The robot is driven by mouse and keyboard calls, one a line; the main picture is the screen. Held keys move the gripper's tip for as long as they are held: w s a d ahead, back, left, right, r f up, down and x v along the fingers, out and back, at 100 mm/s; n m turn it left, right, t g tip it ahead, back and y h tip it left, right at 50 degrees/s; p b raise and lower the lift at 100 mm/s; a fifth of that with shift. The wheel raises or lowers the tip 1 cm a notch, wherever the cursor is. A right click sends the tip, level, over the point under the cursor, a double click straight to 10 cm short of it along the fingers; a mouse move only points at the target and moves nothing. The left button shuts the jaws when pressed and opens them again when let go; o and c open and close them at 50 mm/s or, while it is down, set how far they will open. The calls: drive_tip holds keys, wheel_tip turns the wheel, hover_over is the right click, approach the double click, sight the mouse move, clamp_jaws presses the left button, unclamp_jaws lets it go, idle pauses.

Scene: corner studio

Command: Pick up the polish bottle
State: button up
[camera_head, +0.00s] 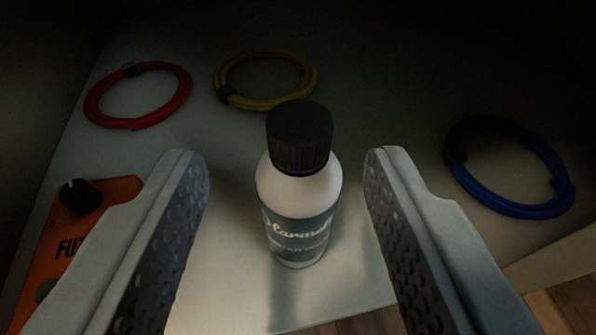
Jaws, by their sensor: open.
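The polish bottle (298,190) stands upright on a pale surface in the middle of the view. It has a white body, a dark ribbed cap and a grey-green label with light script lettering. My gripper (285,185) is open, with one finger to the left of the bottle and one to the right. Clear gaps show between the bottle and both fingers in the picture. Nothing is held. The left finger covers part of the orange box.
An orange box (88,215) with a black knob sits at left. A red cable coil (180,92), a yellow coil (262,102) and a blue coil (525,210) lie around the bottle. The pale surface (225,290) ends at front right above wooden floor (570,305).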

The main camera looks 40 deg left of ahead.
sight(302, 147)
drive_tip(key=x, duration=0.4)
drive_tip(key=shift+w, duration=0.55)
clamp_jaws()
